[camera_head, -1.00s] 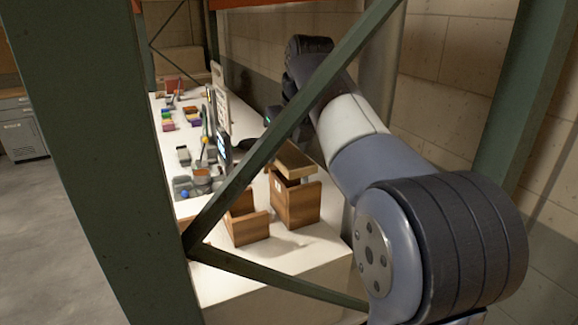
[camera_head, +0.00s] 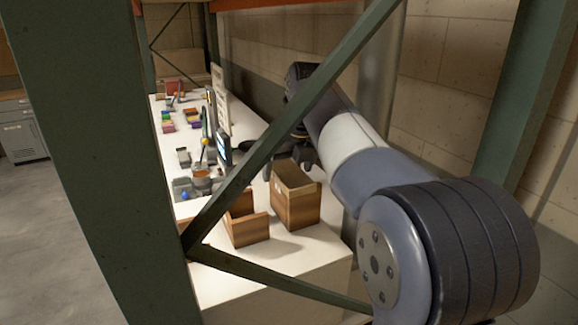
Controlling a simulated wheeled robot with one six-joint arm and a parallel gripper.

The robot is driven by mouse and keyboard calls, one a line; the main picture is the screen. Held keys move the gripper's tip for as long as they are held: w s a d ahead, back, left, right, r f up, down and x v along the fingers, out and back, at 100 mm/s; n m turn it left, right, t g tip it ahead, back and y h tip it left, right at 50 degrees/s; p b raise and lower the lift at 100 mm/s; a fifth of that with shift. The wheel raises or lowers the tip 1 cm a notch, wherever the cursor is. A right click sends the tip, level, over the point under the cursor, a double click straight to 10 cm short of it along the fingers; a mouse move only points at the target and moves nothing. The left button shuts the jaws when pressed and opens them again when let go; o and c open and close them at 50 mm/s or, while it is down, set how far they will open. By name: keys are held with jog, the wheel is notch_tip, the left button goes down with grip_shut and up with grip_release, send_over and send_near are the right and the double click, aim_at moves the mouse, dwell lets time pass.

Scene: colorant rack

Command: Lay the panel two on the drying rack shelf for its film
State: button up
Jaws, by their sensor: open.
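A light-brown flat piece (camera_head: 293,176), which looks like a panel, lies at the top of the taller wooden box-like holder (camera_head: 297,208) on the white table. I cannot tell whether it is panel two, or whether the holder is the drying rack. My gripper (camera_head: 309,164) is just behind and above the holder's top right side, pointing down, with its jaws open. A green diagonal brace covers part of my wrist, and the finger tips are small and partly hidden.
A lower open wooden holder (camera_head: 247,228) stands left of the taller one. A small screen (camera_head: 223,148), grey devices (camera_head: 187,188) and coloured blocks (camera_head: 168,122) line the white table (camera_head: 262,262). Green braces (camera_head: 290,118) and a thick post (camera_head: 95,150) cross the near view.

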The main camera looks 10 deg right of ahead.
aim_at(289, 173)
jog(key=v, duration=1.2)
jog(key=shift+r+p, duration=0.15)
jog(key=shift+p, duration=0.3)
jog(key=b+x, duration=0.1)
jog(key=x, duration=1.1)
notch_tip(289, 173, up, 3)
jog(key=shift+f, duration=0.1)
jog(key=shift+r, duration=0.45)
